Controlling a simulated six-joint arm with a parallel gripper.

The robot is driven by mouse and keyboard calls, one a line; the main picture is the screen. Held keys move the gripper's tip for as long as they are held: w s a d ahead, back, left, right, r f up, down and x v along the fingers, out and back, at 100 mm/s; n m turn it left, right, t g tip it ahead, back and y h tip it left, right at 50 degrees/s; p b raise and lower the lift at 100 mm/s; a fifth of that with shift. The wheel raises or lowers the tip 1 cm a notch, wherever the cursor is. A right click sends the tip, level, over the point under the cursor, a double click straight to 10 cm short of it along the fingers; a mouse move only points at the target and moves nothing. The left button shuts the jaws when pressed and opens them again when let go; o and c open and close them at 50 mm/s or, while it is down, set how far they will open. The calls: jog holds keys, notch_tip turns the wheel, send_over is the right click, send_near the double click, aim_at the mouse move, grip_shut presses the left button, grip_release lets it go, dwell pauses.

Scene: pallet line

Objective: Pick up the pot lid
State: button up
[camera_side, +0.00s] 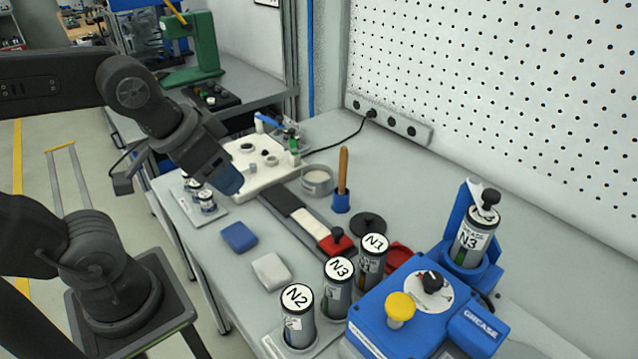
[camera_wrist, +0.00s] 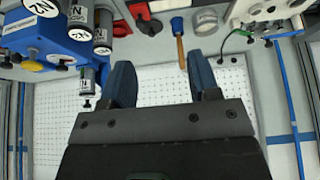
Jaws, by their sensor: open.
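The pot lid appears to be the dark round disc with a small knob (camera_side: 368,225), lying flat on the bench between the wooden-handled tool and the N1 canister. It also shows near the top of the wrist view as a dark disc (camera_wrist: 150,27). My gripper (camera_side: 228,181) is above the bench's left part, well left of the lid and apart from it. In the wrist view my gripper (camera_wrist: 163,80) has its two blue fingers spread with nothing between them. A round metal pot (camera_side: 317,181) stands behind the lid, toward the white fixture.
A wooden-handled tool (camera_side: 343,170) stands upright in a blue holder near the lid. A red block (camera_side: 336,242) lies beside the lid. Canisters N1 (camera_side: 372,262), N3 (camera_side: 337,288) and N2 (camera_side: 298,318) stand in front, near the blue grease machine (camera_side: 385,335).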

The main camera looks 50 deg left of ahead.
jog(key=n+g, duration=0.6)
jog(key=n, duration=0.7)
send_over(369, 215)
notch_tip(369, 215, down, 8)
jog(key=f, duration=0.1)
notch_tip(369, 215, down, 13)
jog(key=shift+f, duration=0.2)
jog(key=c, duration=1)
